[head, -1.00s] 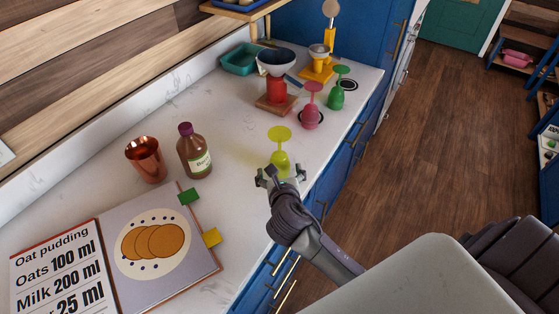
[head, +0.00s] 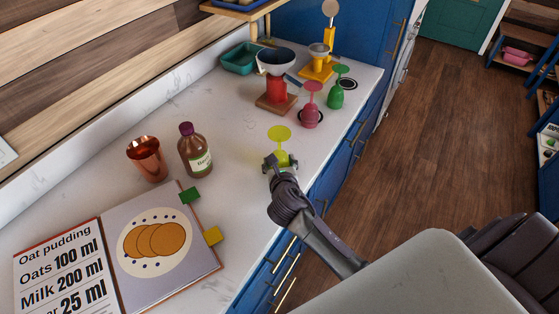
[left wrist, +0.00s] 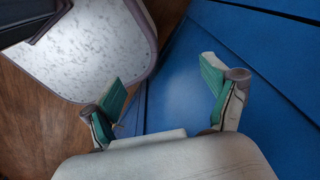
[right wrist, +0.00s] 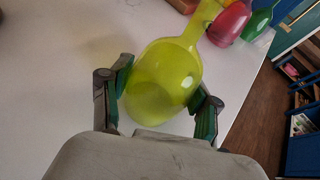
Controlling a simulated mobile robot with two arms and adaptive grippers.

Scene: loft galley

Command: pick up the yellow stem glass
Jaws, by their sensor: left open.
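The yellow stem glass (head: 280,135) stands upside down on the white counter, foot up and bowl down. In the right wrist view its translucent bowl (right wrist: 165,80) lies between the two green-padded fingers. My right gripper (head: 281,162) is shut on the bowl, one finger at each side; the pads (right wrist: 163,88) appear to touch it. The glass still appears to rest on the counter. My left gripper (left wrist: 162,78) is open and empty, in front of blue cabinet fronts, and shows only in the left wrist view.
Pink (head: 311,112) and green (head: 337,92) upside-down glasses stand behind, near the counter's edge. A red stand with a bowl (head: 276,88), a brown bottle (head: 194,150), a copper cup (head: 147,158) and an open recipe book (head: 195,255) are also on the counter (head: 235,205).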

